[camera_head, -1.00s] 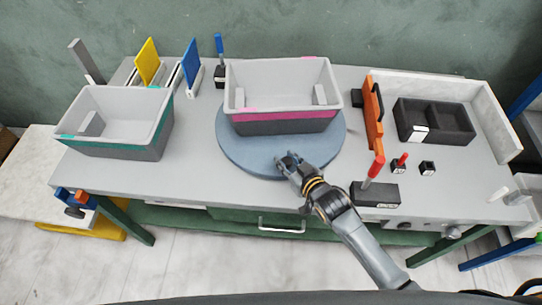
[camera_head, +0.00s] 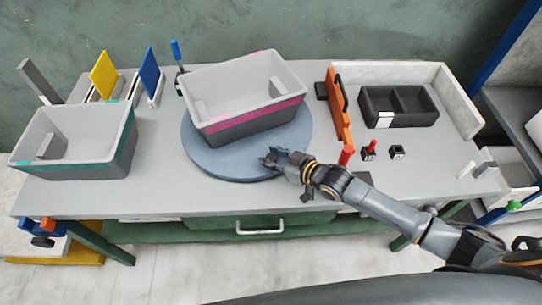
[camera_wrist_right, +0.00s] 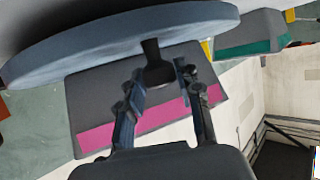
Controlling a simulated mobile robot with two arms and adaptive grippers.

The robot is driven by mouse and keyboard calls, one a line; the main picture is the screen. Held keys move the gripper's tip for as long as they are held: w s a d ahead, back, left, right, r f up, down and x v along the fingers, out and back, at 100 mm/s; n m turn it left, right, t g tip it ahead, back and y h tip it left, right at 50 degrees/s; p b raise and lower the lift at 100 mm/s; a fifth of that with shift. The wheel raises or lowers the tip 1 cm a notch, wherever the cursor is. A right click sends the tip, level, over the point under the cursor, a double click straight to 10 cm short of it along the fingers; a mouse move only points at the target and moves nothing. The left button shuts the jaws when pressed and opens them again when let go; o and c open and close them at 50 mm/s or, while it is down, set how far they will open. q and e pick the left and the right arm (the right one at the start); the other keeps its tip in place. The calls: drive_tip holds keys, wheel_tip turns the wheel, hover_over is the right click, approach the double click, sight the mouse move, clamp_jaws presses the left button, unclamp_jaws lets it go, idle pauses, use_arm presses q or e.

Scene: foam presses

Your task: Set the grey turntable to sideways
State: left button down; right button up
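The grey-blue round turntable (camera_head: 215,165) lies on the table and carries a grey bin with a pink stripe (camera_head: 250,122). The bin sits at a slant, its right end farther back than its left. My right gripper (camera_head: 270,158) is at the turntable's front right edge. In the right wrist view its two fingers (camera_wrist_right: 160,72) are apart, on either side of a dark tab (camera_wrist_right: 153,60) at the rim of the turntable (camera_wrist_right: 100,45). I cannot tell whether a finger touches the tab. My left gripper is not in view.
A grey bin with a teal stripe (camera_head: 75,171) stands at the left. Yellow (camera_head: 103,75) and blue (camera_head: 149,72) panels stand behind. An orange board (camera_head: 338,110) stands right of the turntable, with a black tray (camera_head: 399,105) beyond. Bare table lies left of the turntable.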

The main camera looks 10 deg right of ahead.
drive_tip(key=shift+o, duration=0.9)
drive_tip(key=shift+s, duration=0.15)
drive_tip(key=v, duration=1.2)
drive_tip(key=shift+c, duration=0.4)
